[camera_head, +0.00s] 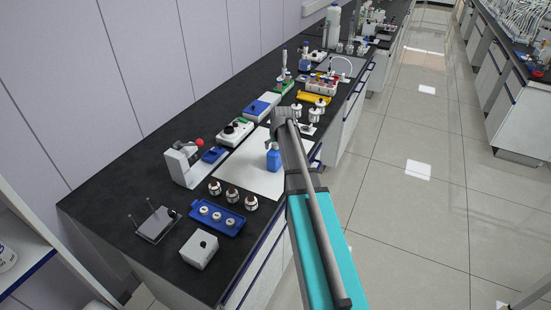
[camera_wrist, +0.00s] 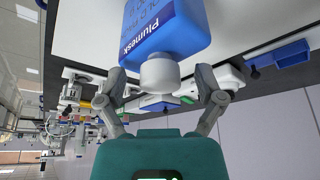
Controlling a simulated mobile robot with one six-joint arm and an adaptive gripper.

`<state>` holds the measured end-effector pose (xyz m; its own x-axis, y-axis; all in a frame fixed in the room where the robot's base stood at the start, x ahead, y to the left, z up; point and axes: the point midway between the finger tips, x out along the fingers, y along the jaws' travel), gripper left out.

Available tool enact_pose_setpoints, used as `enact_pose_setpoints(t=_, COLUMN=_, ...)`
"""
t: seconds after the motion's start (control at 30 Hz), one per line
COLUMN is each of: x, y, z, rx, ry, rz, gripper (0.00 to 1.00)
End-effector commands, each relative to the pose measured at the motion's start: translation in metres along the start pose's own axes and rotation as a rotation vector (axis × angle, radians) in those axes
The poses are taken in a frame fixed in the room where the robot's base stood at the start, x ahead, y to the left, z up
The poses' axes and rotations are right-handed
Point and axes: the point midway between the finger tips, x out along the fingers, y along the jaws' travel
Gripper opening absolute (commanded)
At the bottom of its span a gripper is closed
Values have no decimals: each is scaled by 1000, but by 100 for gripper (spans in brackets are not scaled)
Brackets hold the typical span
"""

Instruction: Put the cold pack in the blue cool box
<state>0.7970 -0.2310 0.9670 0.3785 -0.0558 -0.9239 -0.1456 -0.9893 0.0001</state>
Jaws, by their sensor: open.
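A blue bottle (camera_head: 273,160) stands on the white mat (camera_head: 245,170) on the dark bench. In the wrist view the blue bottle (camera_wrist: 165,32) is close up, with a white cap and a label reading "Plumesk". My gripper (camera_wrist: 161,84) is open, with one finger on each side of the white cap and gaps between. In the head view my arm covers part of the mat and hides my fingertips. I cannot pick out a blue cool box for certain.
A blue tray (camera_head: 217,218) with white-topped pieces and several dark-capped bottles (camera_head: 232,195) stand in front of the mat. A blue-topped device (camera_head: 262,107) and a yellow tray (camera_head: 314,99) lie farther back. The mat left of the bottle is clear.

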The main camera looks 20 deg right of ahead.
Motion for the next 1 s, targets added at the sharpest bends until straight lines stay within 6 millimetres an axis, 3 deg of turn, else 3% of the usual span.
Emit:
enact_pose_setpoints(t=0.17, x=0, y=0, z=0, rx=0, ry=0, rz=0, gripper=87)
enact_pose_setpoints(t=0.63, x=0, y=-1, z=0, rx=-1, ry=0, rz=0, gripper=0)
enact_pose_setpoints(t=1.0, x=0, y=-1, z=0, rx=-1, ry=0, rz=-1, gripper=0)
